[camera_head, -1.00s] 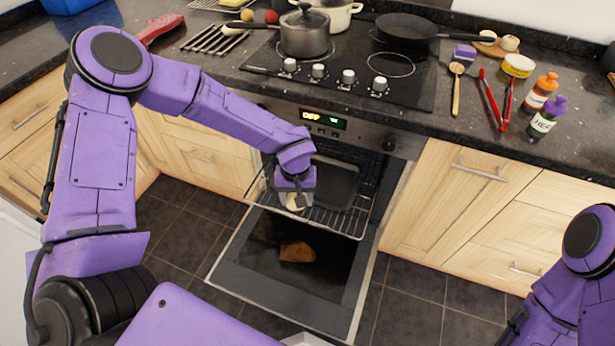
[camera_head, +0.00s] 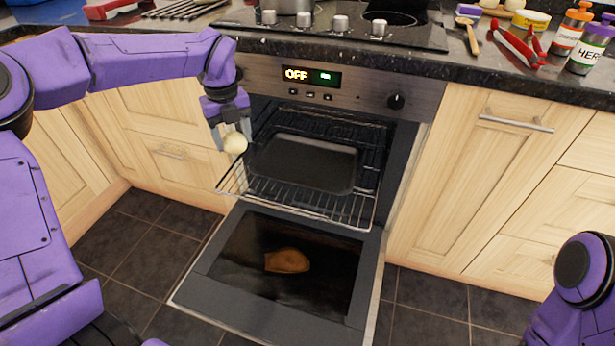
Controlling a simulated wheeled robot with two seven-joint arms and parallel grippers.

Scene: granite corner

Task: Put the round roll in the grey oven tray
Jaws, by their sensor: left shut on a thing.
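The round roll (camera_head: 235,143) is pale and is held at the fingertips of my left gripper (camera_head: 230,136). The gripper is shut on it, above the left front corner of the pulled-out oven rack and to the left of the tray. The grey oven tray (camera_head: 305,164) is a dark, shallow rectangle lying on the rack, partly inside the oven. Its visible floor looks empty. My right gripper is out of view; only part of the right arm shows at the lower right.
The wire rack (camera_head: 330,209) sticks out over the lowered oven door (camera_head: 230,292). A brown bread-like piece (camera_head: 287,261) lies on the door. The floor on both sides is clear.

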